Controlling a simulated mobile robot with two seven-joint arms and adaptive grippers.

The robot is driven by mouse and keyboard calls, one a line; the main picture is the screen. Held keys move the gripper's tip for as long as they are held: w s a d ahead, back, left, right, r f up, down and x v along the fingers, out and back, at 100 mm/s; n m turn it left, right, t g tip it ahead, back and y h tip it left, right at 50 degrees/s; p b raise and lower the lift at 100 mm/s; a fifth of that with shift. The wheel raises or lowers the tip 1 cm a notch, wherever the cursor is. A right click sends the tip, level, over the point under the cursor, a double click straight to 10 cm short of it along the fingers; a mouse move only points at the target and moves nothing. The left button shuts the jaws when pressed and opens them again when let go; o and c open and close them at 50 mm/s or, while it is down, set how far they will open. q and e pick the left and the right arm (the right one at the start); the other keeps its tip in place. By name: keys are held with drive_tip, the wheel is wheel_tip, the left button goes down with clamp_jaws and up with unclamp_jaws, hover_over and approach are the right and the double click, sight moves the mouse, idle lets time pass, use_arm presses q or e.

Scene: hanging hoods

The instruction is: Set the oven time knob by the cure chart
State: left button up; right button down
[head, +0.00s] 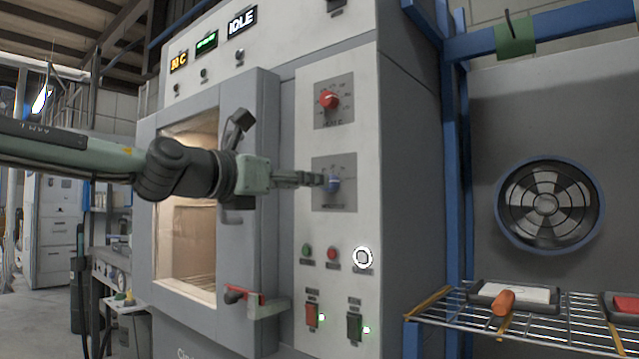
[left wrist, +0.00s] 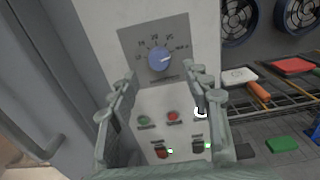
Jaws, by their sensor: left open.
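The blue knob (head: 333,184) is on the lower dial plate of the oven's grey control panel. In the left wrist view the blue knob (left wrist: 159,60) sits in a ring of printed numbers, its light mark pointing right and slightly up. My left gripper (head: 312,180) reaches in from the left, its fingertips close to the knob. In the left wrist view my left gripper (left wrist: 162,82) is open, fingers apart, with the knob beyond the gap between them. I cannot tell whether a finger touches it. A red knob (head: 329,100) is on the upper dial plate. I cannot make out a cure chart.
Buttons (head: 332,253) and lit rocker switches (head: 354,327) are below the knobs. The oven door (head: 262,200) stands left of the panel, with a red-marked latch (head: 243,296). The display reads IDLE (head: 242,21). A wire rack (head: 440,313) with trays is at right.

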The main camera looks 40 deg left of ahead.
use_arm(q)
drive_tip(key=shift+w+d, duration=0.15)
drive_tip(key=shift+w, duration=2.5)
use_arm(e)
drive_tip(key=shift+s+d+f+g, duration=0.25)
drive_tip(key=shift+d+f+g, duration=0.25)
drive_tip(key=shift+f, duration=0.4)
use_arm(q)
drive_tip(key=shift+c, duration=0.6)
use_arm(e)
drive_tip(key=shift+d, duration=0.1)
use_arm(q)
clamp_jaws()
